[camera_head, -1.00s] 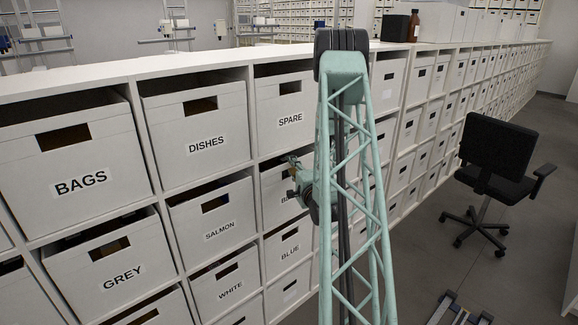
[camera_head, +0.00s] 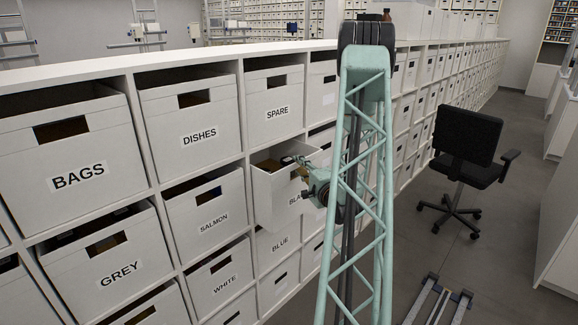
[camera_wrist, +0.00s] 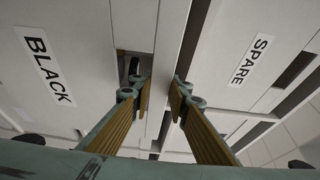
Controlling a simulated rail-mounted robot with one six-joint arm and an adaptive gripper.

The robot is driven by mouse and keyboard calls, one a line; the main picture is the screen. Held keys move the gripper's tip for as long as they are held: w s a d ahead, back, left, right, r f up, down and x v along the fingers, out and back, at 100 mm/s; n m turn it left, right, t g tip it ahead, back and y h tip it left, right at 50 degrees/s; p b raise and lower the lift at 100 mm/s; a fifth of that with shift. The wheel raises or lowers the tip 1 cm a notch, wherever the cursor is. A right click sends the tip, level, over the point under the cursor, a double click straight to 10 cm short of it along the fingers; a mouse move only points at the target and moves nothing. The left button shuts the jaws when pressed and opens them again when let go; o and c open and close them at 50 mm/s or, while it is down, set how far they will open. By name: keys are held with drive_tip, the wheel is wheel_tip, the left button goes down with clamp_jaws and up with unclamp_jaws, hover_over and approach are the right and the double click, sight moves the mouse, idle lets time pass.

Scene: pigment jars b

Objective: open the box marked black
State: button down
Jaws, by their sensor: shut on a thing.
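The white box marked BLACK (camera_head: 271,198) is pulled partly out of its compartment in the head view, below the SPARE box. Dark contents show in its open top. Part of its label is hidden behind my arm. My gripper (camera_head: 303,172) is at the top of the box's front. In the wrist view the BLACK front (camera_wrist: 75,40) is at left, with its dark handle slot beside one finger. My gripper (camera_wrist: 158,92) is shut on the strip of front wall between slot and top rim, one finger on each side.
Closed boxes surround it: SPARE (camera_head: 274,100) above, SALMON (camera_head: 207,205) to the left, BLUE (camera_head: 279,258) below. A black office chair (camera_head: 468,150) stands on the grey floor at right. The aisle floor between shelf and chair is mostly clear.

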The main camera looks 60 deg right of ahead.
drive_tip(key=s+a+b, duration=0.1)
drive_tip(key=s+a, duration=0.2)
drive_tip(key=s, duration=0.9)
drive_tip(key=shift+b, duration=0.4)
drive_tip(key=c, duration=2.4)
unclamp_jaws()
drive_tip(key=shift+d, duration=0.1)
drive_tip(key=shift+s, duration=0.1)
drive_tip(key=shift+v, duration=5.95)
